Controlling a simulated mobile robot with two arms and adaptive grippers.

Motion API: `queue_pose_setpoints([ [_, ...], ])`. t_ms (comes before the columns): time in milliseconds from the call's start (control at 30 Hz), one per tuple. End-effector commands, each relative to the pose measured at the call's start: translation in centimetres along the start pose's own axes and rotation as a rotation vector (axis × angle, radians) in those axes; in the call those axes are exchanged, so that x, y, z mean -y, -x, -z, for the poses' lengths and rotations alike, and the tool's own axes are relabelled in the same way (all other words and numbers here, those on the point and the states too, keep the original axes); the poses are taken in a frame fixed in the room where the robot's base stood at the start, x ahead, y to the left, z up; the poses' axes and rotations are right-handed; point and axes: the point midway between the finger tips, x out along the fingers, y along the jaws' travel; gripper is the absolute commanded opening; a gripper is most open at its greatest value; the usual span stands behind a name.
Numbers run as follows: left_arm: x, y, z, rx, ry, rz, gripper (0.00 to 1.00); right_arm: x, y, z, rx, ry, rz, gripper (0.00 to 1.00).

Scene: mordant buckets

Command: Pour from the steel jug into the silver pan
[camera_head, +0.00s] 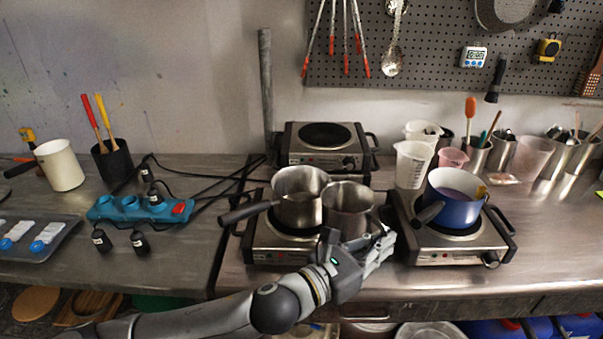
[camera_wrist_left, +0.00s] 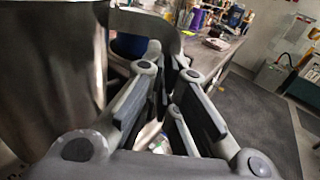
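The silver pan (camera_head: 300,211) sits on the front left hot plate, its dark handle pointing left. The steel jug (camera_head: 347,212) stands upright just right of it, on the right part of the same hot plate. The jug's wall (camera_wrist_left: 45,70) fills the left of the left wrist view, and its handle (camera_wrist_left: 145,20) curves down toward the fingertips. My left gripper (camera_head: 384,250) is at the jug's right side, its fingers apart around the handle (camera_wrist_left: 170,72). I cannot tell whether they touch it. The jug's contents are hidden. My right gripper is not in view.
A blue pot (camera_head: 455,198) sits on the right hot plate (camera_head: 440,258), close to my left gripper. An empty hot plate (camera_head: 322,158) stands behind. White measuring beakers (camera_head: 411,165) stand right of the jug. A blue power strip (camera_head: 140,209) with cables lies left.

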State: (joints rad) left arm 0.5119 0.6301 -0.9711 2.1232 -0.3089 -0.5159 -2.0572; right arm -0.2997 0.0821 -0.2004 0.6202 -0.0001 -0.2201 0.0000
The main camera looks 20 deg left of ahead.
Motion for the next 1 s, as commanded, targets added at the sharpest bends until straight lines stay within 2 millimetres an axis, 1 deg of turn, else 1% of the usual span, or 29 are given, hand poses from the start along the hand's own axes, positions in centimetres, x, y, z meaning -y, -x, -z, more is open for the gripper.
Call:
queue_pose_setpoints([
  [33,-0.1,0.0,-0.6,0.007,0.012,0.002,0.0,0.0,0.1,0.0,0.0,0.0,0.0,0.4],
  [267,-0.7,0.0,-2.1,0.007,0.121,0.002,0.0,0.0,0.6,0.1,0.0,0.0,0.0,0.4],
  [667,-2.4,0.0,-4.7,0.006,0.321,0.003,0.0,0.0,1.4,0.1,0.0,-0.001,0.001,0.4],
  [933,-3.9,0.0,-7.1,0.007,0.457,0.003,0.0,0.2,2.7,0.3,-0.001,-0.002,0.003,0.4],
  [1000,-4.3,0.0,-8.3,0.007,0.492,0.003,0.0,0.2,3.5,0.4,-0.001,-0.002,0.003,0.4],
])
